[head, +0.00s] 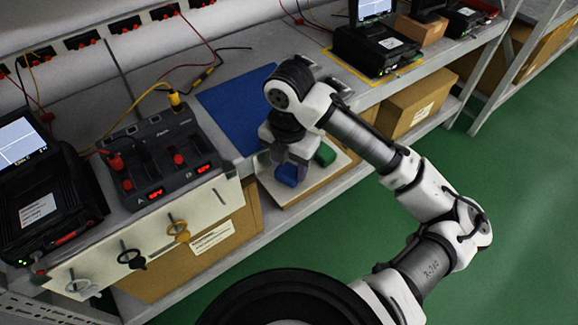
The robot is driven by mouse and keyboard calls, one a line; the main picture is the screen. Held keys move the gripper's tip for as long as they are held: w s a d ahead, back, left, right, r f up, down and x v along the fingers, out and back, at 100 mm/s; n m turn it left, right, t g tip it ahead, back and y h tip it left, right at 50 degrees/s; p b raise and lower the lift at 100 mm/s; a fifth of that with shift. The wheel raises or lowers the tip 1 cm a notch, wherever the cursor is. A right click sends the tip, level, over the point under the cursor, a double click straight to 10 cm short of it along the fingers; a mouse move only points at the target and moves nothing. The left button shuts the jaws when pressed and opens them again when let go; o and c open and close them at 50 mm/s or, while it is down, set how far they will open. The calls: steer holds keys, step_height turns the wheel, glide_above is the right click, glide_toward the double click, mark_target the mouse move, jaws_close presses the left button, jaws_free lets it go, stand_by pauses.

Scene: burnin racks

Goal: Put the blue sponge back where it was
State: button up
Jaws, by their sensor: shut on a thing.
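The blue sponge (286,176) is a small blue block at the lower end of my gripper (291,165). My gripper points down and is shut on the blue sponge. A green block (325,154) sits just right of my gripper on a pale board or box top (309,188). The blue sponge is over this pale surface, towards its left. I cannot tell whether the sponge touches it. My gripper and wrist hide part of the sponge and of the surface behind.
A blue mat (232,112) lies on the grey bench left of my wrist. A dark power supply (157,160) with red displays and cables stands further left. A black device (377,50) stands at the back right. Cardboard boxes (418,103) sit on the lower shelf. Green floor is clear at right.

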mark_target(289, 170)
steer(key=shift+f, duration=0.1)
steer(key=o, duration=0.6)
step_height(289, 170, up, 12)
steer(key=p, duration=0.3)
stand_by(0.3)
